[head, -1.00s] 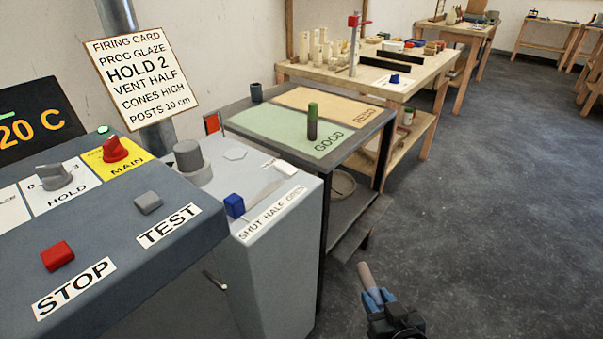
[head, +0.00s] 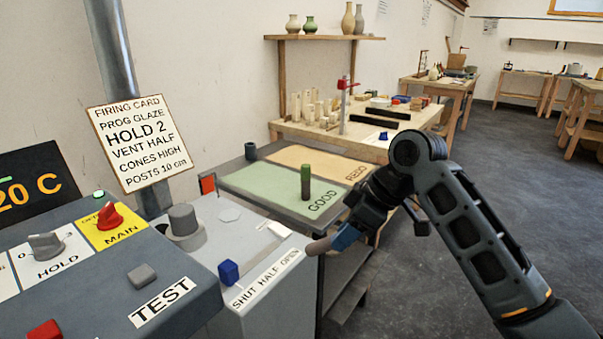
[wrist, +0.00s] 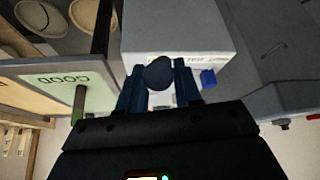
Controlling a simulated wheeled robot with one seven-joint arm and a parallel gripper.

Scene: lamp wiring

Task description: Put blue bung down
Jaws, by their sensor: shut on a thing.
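My gripper (head: 340,238) is shut on the bung, with its blue fingers on either side of it. In the head view the bung's brownish end (head: 318,246) sticks out to the left, in front of the grey box with the SHUT HALF OPEN label. In the wrist view its round, dark blue end (wrist: 159,73) shows between the fingers. The rest of it is hidden by the fingers. It is held in the air, apart from any surface as far as I can tell.
A green cylinder (head: 306,183) stands on the green GOOD area (head: 265,187), beside the tan REDO area (head: 322,161). A dark cup (head: 251,151) stands at that table's back corner. A grey plug (head: 184,222) and blue knob (head: 229,272) are on the grey box.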

